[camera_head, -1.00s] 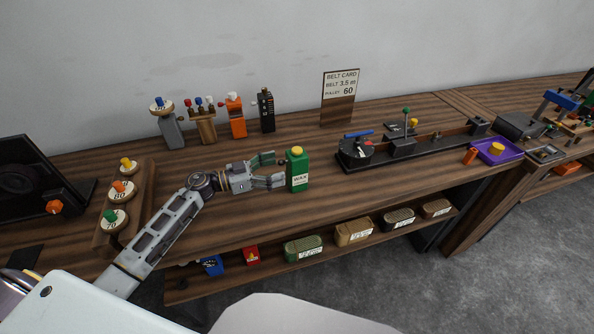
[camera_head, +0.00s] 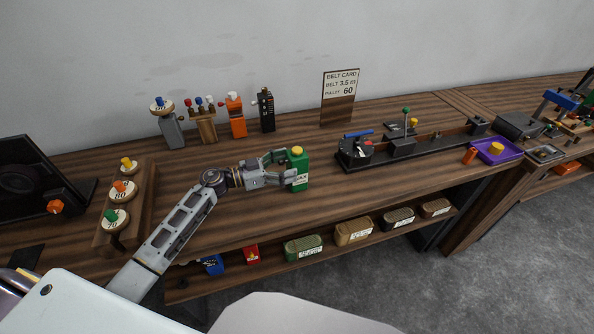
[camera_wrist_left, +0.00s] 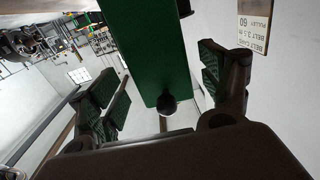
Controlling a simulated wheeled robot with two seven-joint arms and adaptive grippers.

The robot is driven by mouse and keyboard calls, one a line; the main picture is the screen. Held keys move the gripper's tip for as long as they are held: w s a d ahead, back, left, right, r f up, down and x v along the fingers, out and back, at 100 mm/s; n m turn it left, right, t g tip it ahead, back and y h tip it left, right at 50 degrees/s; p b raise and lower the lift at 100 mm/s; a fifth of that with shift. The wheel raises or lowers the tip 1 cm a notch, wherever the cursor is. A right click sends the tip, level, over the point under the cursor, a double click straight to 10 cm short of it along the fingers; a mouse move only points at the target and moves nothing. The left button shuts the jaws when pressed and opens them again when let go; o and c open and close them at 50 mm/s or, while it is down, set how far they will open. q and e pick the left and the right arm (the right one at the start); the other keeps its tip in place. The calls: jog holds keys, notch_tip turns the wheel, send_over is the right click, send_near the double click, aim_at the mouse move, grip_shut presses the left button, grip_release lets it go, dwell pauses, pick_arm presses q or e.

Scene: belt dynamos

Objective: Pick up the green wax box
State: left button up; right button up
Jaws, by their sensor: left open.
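The green wax box (camera_head: 299,172) with a yellow cap stands upright on the wooden bench in the head view. My left gripper (camera_head: 284,169) is open, its fingers on either side of the box and partly covering its label. In the left wrist view the green box (camera_wrist_left: 150,50) lies between the two spread fingers of the left gripper (camera_wrist_left: 165,90), with a gap visible on both sides. My right gripper is not in view.
A belt card (camera_head: 339,97) stands behind the box. A black rail fixture (camera_head: 410,148) is to the right. An orange device (camera_head: 236,118) and a black one (camera_head: 266,111) stand behind the gripper. A pulley rack (camera_head: 124,205) is at left. Several boxes sit on the shelf below.

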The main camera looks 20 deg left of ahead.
aim_at(297, 162)
pick_arm(q)
jog(key=shift+x, duration=0.85)
jog(key=shift+w+d, duration=0.5)
jog(key=shift+w, duration=0.05)
jog(key=shift+w+d, duration=0.15)
jog(key=shift+d, duration=0.15)
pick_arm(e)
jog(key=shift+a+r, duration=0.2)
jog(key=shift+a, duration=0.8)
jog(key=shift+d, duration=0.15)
